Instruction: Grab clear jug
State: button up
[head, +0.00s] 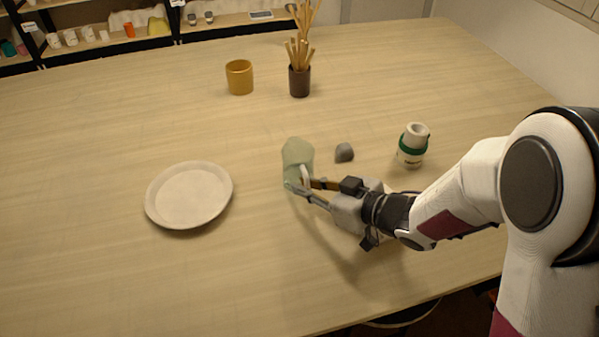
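The clear jug (297,154) stands on the table near the middle of the head view. It is pale greenish and see-through, with a light curved handle on the side toward my arm. My gripper (298,184) reaches in from the right, low down at the handle side of the jug. Its two fingers show a gap between them, with the handle at or between the tips. I cannot tell whether the fingers press on the handle or only stand around it.
A grey lump (344,152) lies just right of the jug. A white cup with a green band (412,146) stands farther right. A pale round plate (189,194) lies to the left. A yellow cup (239,77) and a dark pot of sticks (299,81) stand behind. The front left is clear.

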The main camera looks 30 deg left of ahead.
grip_shut()
jog(key=shift+r, duration=0.25)
jog(key=shift+r, duration=4.7)
